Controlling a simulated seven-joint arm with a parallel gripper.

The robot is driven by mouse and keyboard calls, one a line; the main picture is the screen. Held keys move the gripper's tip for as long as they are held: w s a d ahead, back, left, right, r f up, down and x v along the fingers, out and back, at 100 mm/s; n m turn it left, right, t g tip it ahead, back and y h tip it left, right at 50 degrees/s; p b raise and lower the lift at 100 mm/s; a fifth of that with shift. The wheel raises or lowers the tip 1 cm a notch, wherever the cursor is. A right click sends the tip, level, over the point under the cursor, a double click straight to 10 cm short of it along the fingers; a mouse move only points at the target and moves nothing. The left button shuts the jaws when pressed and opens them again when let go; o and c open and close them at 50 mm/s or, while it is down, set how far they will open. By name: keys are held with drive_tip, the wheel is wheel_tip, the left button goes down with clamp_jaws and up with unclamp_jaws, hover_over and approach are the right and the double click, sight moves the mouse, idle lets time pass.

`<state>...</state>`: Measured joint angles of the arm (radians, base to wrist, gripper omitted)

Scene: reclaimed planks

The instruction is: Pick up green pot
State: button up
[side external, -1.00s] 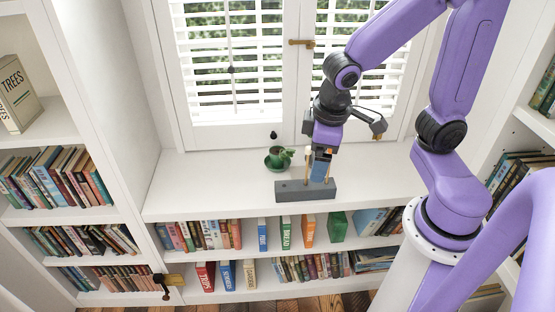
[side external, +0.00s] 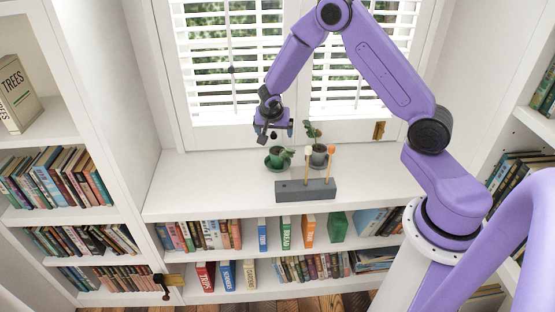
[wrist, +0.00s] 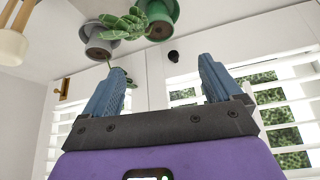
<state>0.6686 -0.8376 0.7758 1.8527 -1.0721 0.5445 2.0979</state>
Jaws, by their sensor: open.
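In the wrist view the green pot (wrist: 160,14) is at the top edge and partly cut off, beyond my fingertips. My gripper (side external: 272,138) is just above and behind the pot in the side view, near the window frame. In the wrist view my gripper (wrist: 163,68) is open, with nothing between its blue fingers. I cannot tell its exact height over the pot.
A grey pot (side external: 318,160) with a plant stands right of the green one. The window shutters (side external: 238,70) rise close behind. The counter's left (side external: 200,180) is clear.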

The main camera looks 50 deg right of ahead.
approach(277, 151)
drive_tip(key=x, duration=0.4)
drive_tip(key=shift+d+f, duration=0.2)
drive_tip(key=shift+f, duration=0.1)
drive_tip(key=x, duration=0.3)
drive_tip(key=shift+s+a+f, duration=0.1)
drive_tip(key=shift+f, duration=0.35)
drive_tip(key=shift+w+d+f, duration=0.25)
drive_tip(key=shift+d+f, duration=0.1)
drive_tip(key=shift+f, duration=0.25)
drive_tip(key=c, duration=1.4)
drive_tip(key=shift+r, duration=6.55)
drive_tip(key=shift+c, duration=0.2)
